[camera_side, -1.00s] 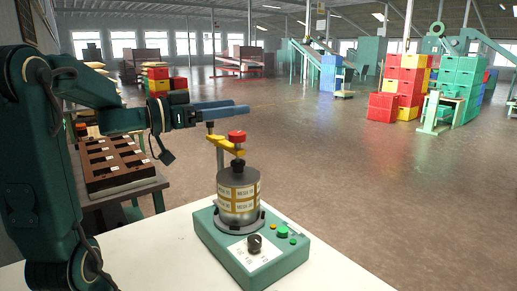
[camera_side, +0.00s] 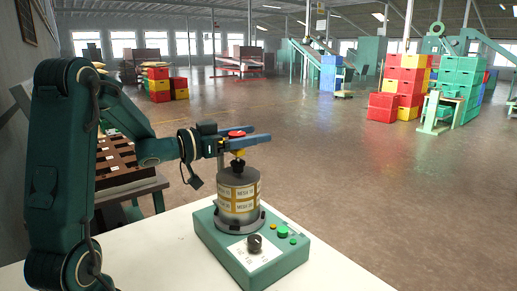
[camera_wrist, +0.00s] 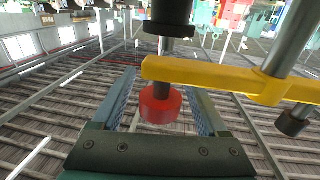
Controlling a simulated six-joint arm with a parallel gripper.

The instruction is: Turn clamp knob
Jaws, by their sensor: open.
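The red clamp knob (camera_side: 237,133) sits at the top of the clamp, above a grey drum (camera_side: 238,195) with yellow-and-white labels. Its yellow clamp arm (camera_side: 240,152) is mostly hidden behind my gripper (camera_side: 264,138) in the side view. My gripper is level with the knob, with a finger on either side of it. In the wrist view, the knob (camera_wrist: 160,104) is between the open fingers of my gripper (camera_wrist: 160,82), with a gap on both sides. The yellow clamp arm (camera_wrist: 205,76) crosses just above the knob there.
The drum stands on a green control box (camera_side: 262,262) with a black dial (camera_side: 254,243) and green buttons. The box rests on a white table (camera_side: 165,262). A brown slotted tray (camera_side: 115,160) is on a bench behind my arm. Room right of the clamp is free.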

